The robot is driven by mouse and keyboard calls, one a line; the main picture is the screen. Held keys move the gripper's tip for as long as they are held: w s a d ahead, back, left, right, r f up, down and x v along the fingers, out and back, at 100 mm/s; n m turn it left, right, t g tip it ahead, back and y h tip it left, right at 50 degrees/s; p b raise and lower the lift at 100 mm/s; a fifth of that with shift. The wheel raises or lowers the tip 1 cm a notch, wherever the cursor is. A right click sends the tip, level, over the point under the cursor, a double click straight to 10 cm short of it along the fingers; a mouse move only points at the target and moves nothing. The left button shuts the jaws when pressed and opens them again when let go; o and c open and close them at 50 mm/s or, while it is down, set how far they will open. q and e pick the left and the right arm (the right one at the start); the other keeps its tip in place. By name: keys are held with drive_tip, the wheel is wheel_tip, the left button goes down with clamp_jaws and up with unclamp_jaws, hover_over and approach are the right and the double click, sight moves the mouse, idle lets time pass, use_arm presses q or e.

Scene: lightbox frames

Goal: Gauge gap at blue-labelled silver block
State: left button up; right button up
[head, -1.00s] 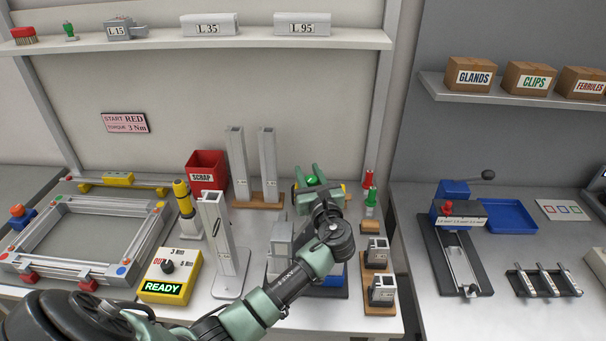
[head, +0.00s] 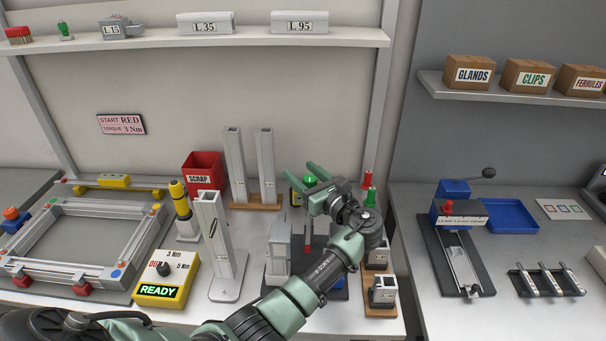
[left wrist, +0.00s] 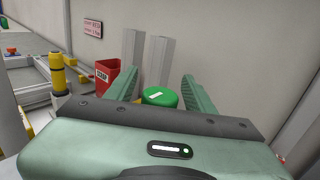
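The silver frame (head: 75,208) lies at the left of the bench. My right gripper is not in view.
A yellow READY box (head: 167,279), a yellow-and-black tool (head: 184,205) and an upright silver profile (head: 213,235) stand between the frame and my arm. A red scrap bin (head: 204,172) and two tall profiles (head: 252,170) are behind.

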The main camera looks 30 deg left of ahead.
sight(314, 184)
use_arm(q)
drive_tip(key=b+v, duration=0.2)
drive_tip(key=v, duration=0.5)
drive_tip(key=shift+s+d, duration=0.15)
drive_tip(key=shift+d, duration=0.25)
